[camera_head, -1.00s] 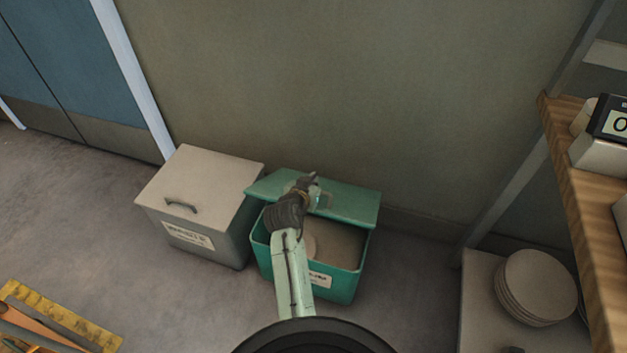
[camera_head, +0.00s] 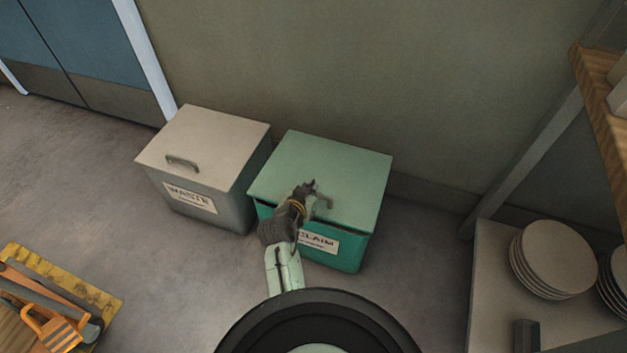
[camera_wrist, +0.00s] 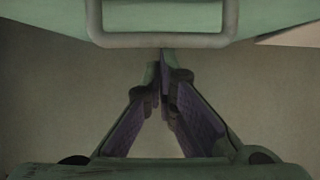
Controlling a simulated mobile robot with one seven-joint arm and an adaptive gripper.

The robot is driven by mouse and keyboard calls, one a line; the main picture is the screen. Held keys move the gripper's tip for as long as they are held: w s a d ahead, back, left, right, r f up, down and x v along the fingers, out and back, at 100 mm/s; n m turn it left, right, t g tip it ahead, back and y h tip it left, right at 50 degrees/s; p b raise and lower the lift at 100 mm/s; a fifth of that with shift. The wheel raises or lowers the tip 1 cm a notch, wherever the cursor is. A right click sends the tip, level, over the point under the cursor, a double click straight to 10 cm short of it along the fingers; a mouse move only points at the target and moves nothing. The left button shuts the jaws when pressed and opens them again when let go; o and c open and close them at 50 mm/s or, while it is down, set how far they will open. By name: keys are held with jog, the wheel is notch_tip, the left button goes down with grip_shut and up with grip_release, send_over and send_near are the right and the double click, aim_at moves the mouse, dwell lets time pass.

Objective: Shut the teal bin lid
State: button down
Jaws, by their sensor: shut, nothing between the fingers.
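The teal bin (camera_head: 345,257) stands on the floor against the wall, with a partly hidden label ending in "CLAIM" on its front. Its teal lid (camera_head: 330,165) lies over the opening, with a dark gap under its front edge, so it looks slightly raised there. My gripper (camera_head: 310,187) is at the lid's front, beside the lid handle (camera_head: 325,201), with fingers shut and empty. In the wrist view the handle (camera_wrist: 162,41) crosses the top, just beyond the closed fingertips (camera_wrist: 163,62). Whether the fingers touch the lid or handle is unclear.
A grey waste bin (camera_head: 190,203) with a closed lid stands close on the left. A shelf with stacked plates (camera_head: 555,258) is at the right. A yellow-edged tray of tools (camera_head: 60,268) is at the lower left. Floor is clear between.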

jog(key=shift+s+f, duration=0.15)
jog(key=shift+f, duration=0.3)
